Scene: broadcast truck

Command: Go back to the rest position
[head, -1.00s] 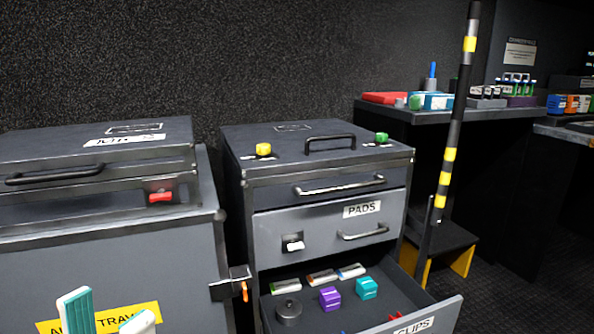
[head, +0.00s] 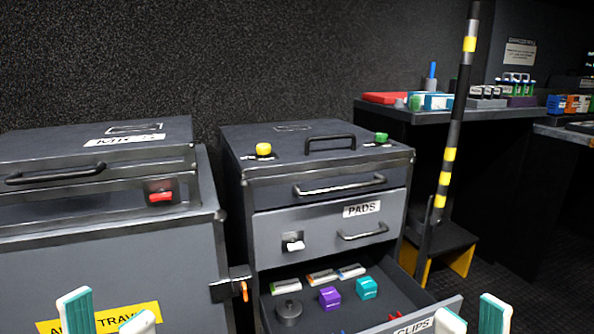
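My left gripper (head: 107,317) shows at the bottom left of the head view, in front of the grey case with the yellow label. Its two white fingers with teal pads stand apart, with nothing between them. My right gripper (head: 472,318) shows at the bottom right, in front of the open drawer's right front corner. Its two fingers are also apart and empty. The wrists and arms of both are below the picture.
The clips drawer (head: 447,309) stands open, holding a purple block (head: 329,298), a teal block (head: 367,288) and other small items. The pads drawer (head: 330,229) above is shut. A striped pole (head: 449,160) stands right of the cabinet. A counter (head: 440,115) is behind.

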